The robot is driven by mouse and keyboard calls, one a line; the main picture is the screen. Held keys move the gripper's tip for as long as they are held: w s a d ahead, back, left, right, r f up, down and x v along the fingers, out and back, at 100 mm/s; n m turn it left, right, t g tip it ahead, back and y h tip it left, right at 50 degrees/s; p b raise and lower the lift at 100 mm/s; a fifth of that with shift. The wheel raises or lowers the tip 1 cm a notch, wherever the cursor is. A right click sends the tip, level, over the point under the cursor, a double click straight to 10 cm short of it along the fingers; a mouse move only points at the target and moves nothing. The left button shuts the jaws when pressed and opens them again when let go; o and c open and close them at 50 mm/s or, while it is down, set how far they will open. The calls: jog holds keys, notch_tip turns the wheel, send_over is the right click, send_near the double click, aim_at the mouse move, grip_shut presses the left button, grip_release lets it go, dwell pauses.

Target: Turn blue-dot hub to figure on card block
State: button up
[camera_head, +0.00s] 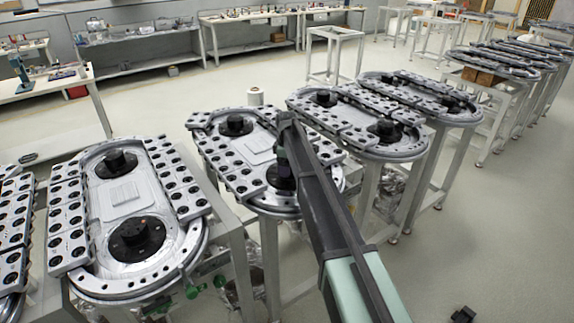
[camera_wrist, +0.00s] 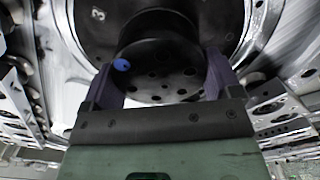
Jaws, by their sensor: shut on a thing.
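The black round hub (camera_wrist: 158,50) fills the top middle of the wrist view, with a ring of holes in its face. Its blue dot (camera_wrist: 121,64) is at the left of the face, near the left finger. My gripper (camera_wrist: 163,72) has one purple-grey finger on each side of the hub and is shut on it. In the head view my gripper (camera_head: 284,165) is over the near end of the middle ring track, largely hiding the hub.
The middle ring track (camera_head: 258,150) has a second black hub (camera_head: 235,125) at its far end and perforated blocks along its sides. Similar tracks stand at left (camera_head: 125,196) and right (camera_head: 387,131).

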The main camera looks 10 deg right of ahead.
dwell(0.4)
jog(key=o, duration=0.8)
jog(key=shift+c, duration=0.2)
notch_tip(320, 180, up, 11)
jog(key=p, duration=1)
jog(key=shift+p, duration=0.4)
jog(key=shift+f, duration=0.1)
